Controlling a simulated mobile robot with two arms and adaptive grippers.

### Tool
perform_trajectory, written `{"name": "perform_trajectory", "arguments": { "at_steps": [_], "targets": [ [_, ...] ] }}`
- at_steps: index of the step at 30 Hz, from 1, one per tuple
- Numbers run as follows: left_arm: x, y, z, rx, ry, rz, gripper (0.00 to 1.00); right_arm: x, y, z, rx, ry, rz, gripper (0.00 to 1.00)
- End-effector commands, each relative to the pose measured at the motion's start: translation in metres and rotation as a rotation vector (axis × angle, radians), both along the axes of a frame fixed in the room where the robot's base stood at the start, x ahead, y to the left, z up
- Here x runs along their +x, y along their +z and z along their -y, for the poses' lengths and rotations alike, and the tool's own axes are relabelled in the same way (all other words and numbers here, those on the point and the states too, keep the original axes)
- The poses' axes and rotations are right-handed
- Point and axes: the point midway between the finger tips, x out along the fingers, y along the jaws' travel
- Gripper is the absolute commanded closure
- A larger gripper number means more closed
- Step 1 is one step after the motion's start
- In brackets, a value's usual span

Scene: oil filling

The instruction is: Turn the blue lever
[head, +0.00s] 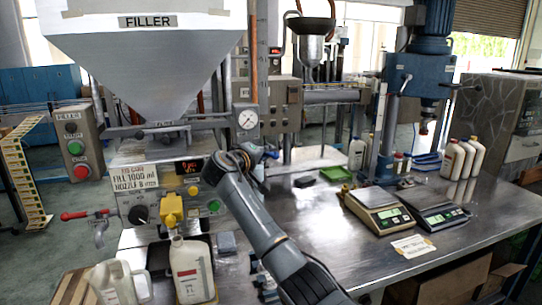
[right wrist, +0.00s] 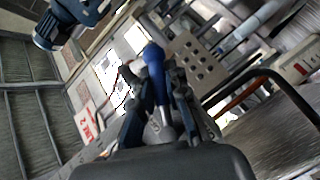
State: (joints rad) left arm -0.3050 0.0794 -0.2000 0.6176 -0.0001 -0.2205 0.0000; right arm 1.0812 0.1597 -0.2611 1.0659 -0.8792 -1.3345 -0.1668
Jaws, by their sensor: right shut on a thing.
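The blue lever (right wrist: 154,62) shows in the right wrist view, with a rounded blue handle on a metal stem. My right gripper (right wrist: 158,92) has its dark fingers on both sides of the lever and is shut on it. In the head view my right arm reaches up from the bottom to the front of the filler machine (head: 148,22), below the round gauge (head: 247,119). There the wrist hides the lever, and the fingertips do not show clearly. My left gripper is in neither view.
A red-handled valve (head: 88,214) sticks out at left. A white bottle (head: 191,270) stands under the yellow nozzle (head: 172,207), with a white jug (head: 113,283) beside it. Two scales (head: 375,208) stand on the steel table (head: 330,240). The table between arm and scales is mostly clear.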

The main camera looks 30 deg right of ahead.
Motion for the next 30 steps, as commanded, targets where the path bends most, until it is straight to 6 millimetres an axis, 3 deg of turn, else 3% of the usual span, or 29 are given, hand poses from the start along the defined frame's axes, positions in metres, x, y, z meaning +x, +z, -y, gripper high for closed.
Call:
{"name": "perform_trajectory", "arguments": {
  "at_steps": [30],
  "targets": [
    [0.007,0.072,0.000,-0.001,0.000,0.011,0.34,0.008,-0.025,-0.034,0.915,-0.003,0.216,1.00]
  ]
}}
